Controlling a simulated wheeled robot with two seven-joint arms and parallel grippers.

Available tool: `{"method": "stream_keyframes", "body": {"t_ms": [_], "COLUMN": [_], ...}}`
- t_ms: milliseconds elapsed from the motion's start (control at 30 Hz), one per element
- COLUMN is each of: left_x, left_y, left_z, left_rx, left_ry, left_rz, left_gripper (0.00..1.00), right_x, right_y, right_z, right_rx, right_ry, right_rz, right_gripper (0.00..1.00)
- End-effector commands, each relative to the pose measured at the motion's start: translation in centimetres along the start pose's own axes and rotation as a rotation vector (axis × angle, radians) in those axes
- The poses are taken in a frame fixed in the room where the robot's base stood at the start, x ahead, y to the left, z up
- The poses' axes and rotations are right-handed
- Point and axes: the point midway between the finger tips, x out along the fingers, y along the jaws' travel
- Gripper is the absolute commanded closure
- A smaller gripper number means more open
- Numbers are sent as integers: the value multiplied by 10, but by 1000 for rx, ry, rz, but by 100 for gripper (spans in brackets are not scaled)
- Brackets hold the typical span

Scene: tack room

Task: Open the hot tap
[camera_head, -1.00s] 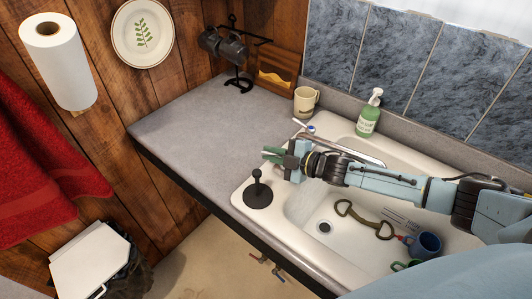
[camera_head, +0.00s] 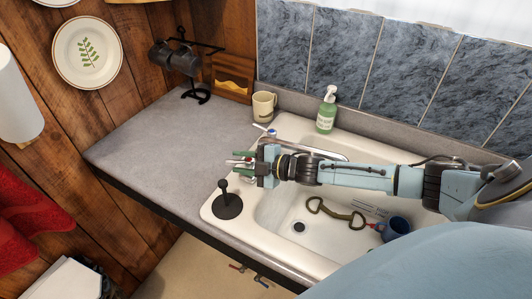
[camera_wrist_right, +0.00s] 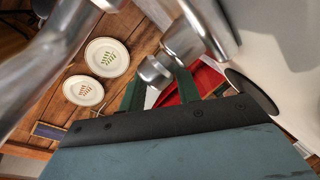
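My right gripper (camera_head: 243,160) reaches across the sink (camera_head: 275,205) to its left rim, near the back. Its green fingers are apart. In the right wrist view the two fingers (camera_wrist_right: 160,92) stand on either side of a chrome tap knob (camera_wrist_right: 154,71), which sits in or just beyond the gap; I cannot tell if they touch it. The gripper largely hides this tap in the head view. A second tap handle with a blue mark (camera_head: 272,132) stands behind it. The chrome spout (camera_head: 325,154) is partly behind my right arm. My left gripper is out of view.
A mug (camera_head: 263,106) and a green soap bottle (camera_head: 326,112) stand behind. The counter (camera_head: 150,150) on the left is largely clear.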

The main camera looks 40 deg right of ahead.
Motion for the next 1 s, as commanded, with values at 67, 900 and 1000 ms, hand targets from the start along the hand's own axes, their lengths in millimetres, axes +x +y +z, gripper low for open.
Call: {"method": "stream_keyframes", "body": {"t_ms": [67, 900, 1000], "left_x": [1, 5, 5], "left_y": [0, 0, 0], "left_z": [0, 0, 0], "left_rx": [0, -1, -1], "left_ry": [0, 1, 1], "left_rz": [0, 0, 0], "left_gripper": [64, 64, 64], "right_x": [-16, -116, -116], "right_y": [-2, 1, 1], "right_z": [1, 1, 1], "right_rx": [-1, -1, -2], "right_ry": [-2, -2, -2], "right_rz": [-4, 0, 0], "right_gripper": [68, 68, 68]}}
